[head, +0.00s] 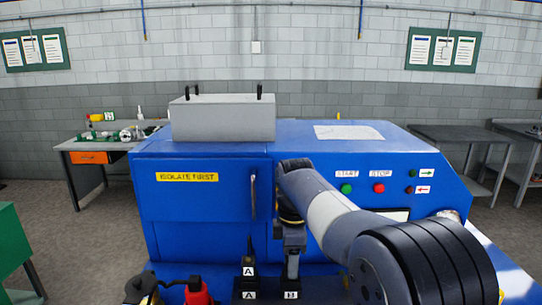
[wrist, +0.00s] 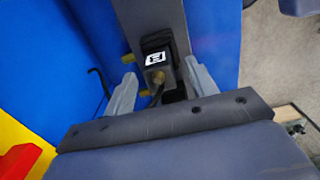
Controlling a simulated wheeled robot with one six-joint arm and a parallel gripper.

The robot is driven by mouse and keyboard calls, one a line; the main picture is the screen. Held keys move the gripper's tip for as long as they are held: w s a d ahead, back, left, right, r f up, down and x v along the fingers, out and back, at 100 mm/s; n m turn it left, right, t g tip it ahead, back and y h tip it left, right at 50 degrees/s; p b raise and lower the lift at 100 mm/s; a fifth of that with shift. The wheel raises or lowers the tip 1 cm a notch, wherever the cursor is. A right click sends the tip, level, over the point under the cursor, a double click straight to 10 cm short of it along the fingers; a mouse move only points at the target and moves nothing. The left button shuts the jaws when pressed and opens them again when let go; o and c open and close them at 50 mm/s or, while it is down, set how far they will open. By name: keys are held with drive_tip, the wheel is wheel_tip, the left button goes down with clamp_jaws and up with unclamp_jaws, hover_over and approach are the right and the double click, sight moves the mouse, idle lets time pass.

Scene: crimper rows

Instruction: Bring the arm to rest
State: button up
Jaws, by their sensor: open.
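My arm (head: 325,208) reaches in from the lower right of the head view, bent at the elbow.
The blue machine (head: 205,225) fills the middle, with a door handle (head: 253,192) left of my arm. A piece tagged A (head: 248,271) stands left of my gripper. A red object (head: 199,292) is at lower left. Benches stand behind on both sides.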

wheel_tip(320, 180, up, 8)
wheel_tip(320, 180, down, 11)
drive_tip(key=shift+f+p, duration=0.1)
drive_tip(key=shift+p, duration=0.25)
wheel_tip(320, 180, up, 3)
drive_tip(key=shift+f+p, duration=0.2)
drive_tip(key=shift+p, duration=0.4)
drive_tip(key=shift+s+f+b, duration=0.1)
drive_tip(key=shift+f+b, duration=0.1)
drive_tip(key=shift+b, duration=0.85)
drive_tip(key=shift+r+p, duration=1.8)
drive_tip(key=shift+r, duration=1.2)
